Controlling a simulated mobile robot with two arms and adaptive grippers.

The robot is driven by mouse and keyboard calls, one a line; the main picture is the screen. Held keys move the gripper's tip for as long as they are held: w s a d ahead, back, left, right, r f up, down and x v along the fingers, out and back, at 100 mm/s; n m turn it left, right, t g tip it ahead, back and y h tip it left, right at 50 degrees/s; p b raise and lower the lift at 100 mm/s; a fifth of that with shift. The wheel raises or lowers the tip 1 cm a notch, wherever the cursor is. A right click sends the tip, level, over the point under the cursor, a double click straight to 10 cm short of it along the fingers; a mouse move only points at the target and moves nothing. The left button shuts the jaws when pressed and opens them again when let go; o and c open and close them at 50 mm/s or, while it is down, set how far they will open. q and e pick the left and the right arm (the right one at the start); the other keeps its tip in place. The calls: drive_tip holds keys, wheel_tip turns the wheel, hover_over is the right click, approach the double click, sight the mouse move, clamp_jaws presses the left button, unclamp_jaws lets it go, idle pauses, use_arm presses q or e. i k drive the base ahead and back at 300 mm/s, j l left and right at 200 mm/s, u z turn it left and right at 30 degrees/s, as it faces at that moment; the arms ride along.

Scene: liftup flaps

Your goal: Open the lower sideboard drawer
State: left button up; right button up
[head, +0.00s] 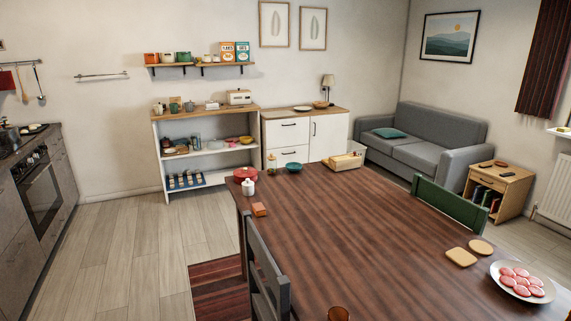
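The white sideboard (328,136) with a wooden top stands against the back wall, beyond the dining table. Its left half has an upper drawer (288,135) and a lower drawer (291,157), each with a dark handle. Its right half is a door with a vertical dark handle. Both drawers look shut. The bottom of the lower drawer is hidden behind the table and things on its far end. Neither of my grippers is in view.
The long dark wooden table (330,225) stands between me and the sideboard, with a teal bowl (293,167) and a crate (345,161) at its far end. A dark chair (262,265) is at its left side. Open floor (130,240) lies to the left.

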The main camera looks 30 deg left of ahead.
sight(299, 153)
drive_tip(key=j+u, duration=0.2)
drive_tip(key=u, duration=0.3)
drive_tip(key=i+j+u, duration=0.45)
drive_tip(key=j, duration=0.35)
drive_tip(key=i+j+u, duration=0.4)
drive_tip(key=j, duration=0.25)
drive_tip(key=i+j+u, duration=0.45)
drive_tip(key=i, duration=1)
drive_tip(key=i+z, duration=0.15)
drive_tip(key=i, duration=0.6)
drive_tip(key=i+j, duration=0.2)
drive_tip(key=i, duration=0.5)
drive_tip(key=i+z, duration=0.2)
drive_tip(key=i, duration=0.4)
drive_tip(key=i+z, duration=0.15)
drive_tip(key=i, duration=0.4)
drive_tip(key=i+j+z, duration=0.2)
drive_tip(key=i, duration=0.4)
drive_tip(key=i+l+z, duration=0.15)
drive_tip(key=z, duration=0.25)
drive_tip(key=i+z, duration=0.75)
drive_tip(key=i+j+z, duration=0.15)
drive_tip(key=z, duration=0.2)
